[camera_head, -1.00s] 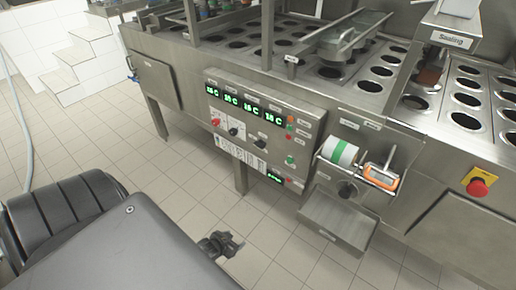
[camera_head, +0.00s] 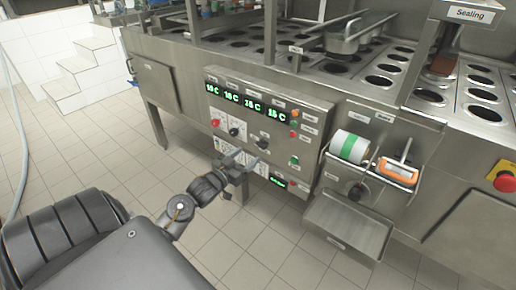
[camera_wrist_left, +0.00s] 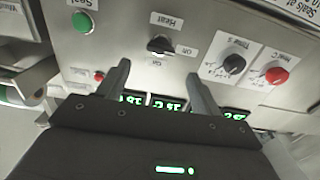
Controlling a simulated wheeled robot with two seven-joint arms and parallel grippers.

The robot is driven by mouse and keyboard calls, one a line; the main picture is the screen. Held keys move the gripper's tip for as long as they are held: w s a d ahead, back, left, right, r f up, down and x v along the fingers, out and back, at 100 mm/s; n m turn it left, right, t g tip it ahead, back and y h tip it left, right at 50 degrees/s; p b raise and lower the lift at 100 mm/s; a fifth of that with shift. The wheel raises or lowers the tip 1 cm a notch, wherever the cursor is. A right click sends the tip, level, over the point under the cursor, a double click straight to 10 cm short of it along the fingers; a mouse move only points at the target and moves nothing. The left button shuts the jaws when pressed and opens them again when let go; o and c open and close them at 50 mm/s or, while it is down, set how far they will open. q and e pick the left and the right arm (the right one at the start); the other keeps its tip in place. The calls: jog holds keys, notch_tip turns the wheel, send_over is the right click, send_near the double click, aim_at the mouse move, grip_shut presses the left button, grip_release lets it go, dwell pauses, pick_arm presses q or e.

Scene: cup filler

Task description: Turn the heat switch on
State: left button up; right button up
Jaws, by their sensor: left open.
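The heat switch (camera_head: 263,143) is a black knob on the steel control panel (camera_head: 318,118). In the left wrist view, the heat switch (camera_wrist_left: 160,45) sits under an upside-down "Heat" label, with "On" and "Off" labels beside it. Which way it points is hard to tell. My left gripper (camera_head: 240,158) is open and empty, just in front of and below the knob in the head view. In the left wrist view, the left gripper (camera_wrist_left: 158,70) has its fingers spread on either side of the switch, apparently not touching it. My right gripper is out of view.
A red knob (camera_head: 215,123) and another black knob (camera_head: 234,131) are left of the heat switch. Green displays (camera_head: 250,106) are above. A green button (camera_head: 294,160) is to the right, near a shelf holding a roll (camera_head: 350,146). A red emergency button (camera_head: 504,181) is far right.

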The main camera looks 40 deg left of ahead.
aim_at(259, 146)
pick_arm(q)
jog(key=w, duration=0.7)
jog(key=shift+w+a+b, duration=0.1)
jog(key=shift+w+b, duration=0.05)
jog(key=shift+b, duration=0.2)
jog(key=shift+w, duration=0.15)
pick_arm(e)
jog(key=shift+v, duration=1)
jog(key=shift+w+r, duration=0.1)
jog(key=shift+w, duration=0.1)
pick_arm(q)
jog(key=shift+c, duration=0.2)
jog(key=c, duration=0.9)
